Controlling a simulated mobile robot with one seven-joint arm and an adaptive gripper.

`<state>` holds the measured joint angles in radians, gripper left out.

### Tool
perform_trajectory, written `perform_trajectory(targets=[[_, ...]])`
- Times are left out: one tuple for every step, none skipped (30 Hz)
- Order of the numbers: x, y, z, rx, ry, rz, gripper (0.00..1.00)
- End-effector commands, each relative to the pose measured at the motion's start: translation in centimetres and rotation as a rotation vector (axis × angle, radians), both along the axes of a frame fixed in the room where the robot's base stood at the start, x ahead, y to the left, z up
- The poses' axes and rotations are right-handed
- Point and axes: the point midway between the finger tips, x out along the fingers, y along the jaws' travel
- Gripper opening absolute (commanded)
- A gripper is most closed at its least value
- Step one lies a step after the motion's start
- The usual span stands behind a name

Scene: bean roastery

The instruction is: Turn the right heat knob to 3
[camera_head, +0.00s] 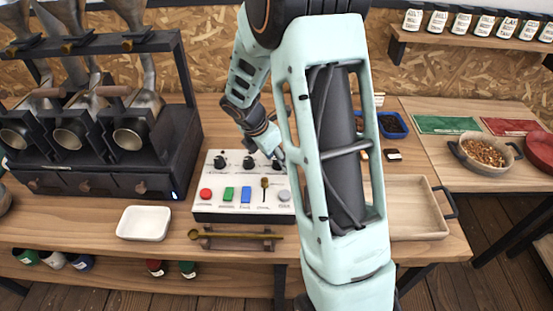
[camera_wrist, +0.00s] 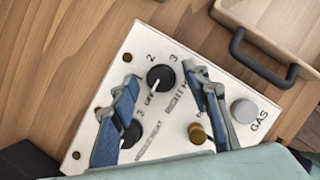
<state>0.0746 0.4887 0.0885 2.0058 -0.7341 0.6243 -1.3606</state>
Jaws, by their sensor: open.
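The white control panel (camera_head: 228,207) lies on the wooden counter, with a row of black knobs and coloured buttons. In the wrist view, the right heat knob (camera_wrist: 160,78) is black with a white pointer line. "2" and "3" are printed above it, and its pointer faces the "OFF" mark at lower left. My gripper (camera_wrist: 160,76) is open, with one blue finger on each side of this knob; I cannot tell whether they touch it. In the head view my gripper (camera_head: 272,146) is over the panel's right knob, partly hidden by my arm.
Another black knob (camera_wrist: 131,132) is close to the left finger. A brass-topped lever (camera_wrist: 197,133) and a grey GAS button (camera_wrist: 244,110) are near the right finger. A wooden tray (camera_head: 418,233) stands right of the panel, a white dish (camera_head: 143,223) left.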

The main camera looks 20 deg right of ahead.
Motion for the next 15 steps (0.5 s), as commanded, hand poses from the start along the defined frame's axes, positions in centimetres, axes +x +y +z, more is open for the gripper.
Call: perform_trajectory(targets=[[0.03,-0.04,-0.1,0.0,0.0,0.0,0.43],[0.03,-0.04,-0.12,0.0,0.0,0.0,0.43],[0.03,-0.05,-0.12,0.0,0.0,0.0,0.43],[0.03,-0.05,-0.12,0.0,0.0,0.0,0.43],[0.03,-0.05,-0.11,0.0,0.0,-0.001,0.43],[0.02,-0.06,-0.1,0.0,0.0,-0.001,0.43],[0.02,-0.06,-0.09,0.0,0.0,-0.001,0.43],[0.02,-0.06,-0.09,0.0,0.0,-0.001,0.42],[0.02,-0.06,-0.09,0.0,0.0,-0.001,0.37],[0.02,-0.05,-0.08,0.0,0.0,-0.001,0.34],[0.02,-0.05,-0.08,0.0,0.0,-0.001,0.31],[0.02,-0.05,-0.08,0.0,0.0,-0.001,0.26],[0.02,-0.05,-0.08,0.0,0.0,-0.001,0.23],[0.02,-0.05,-0.08,0.0,0.0,-0.001,0.2],[0.02,-0.06,-0.07,0.0,0.0,-0.001,0.15]])
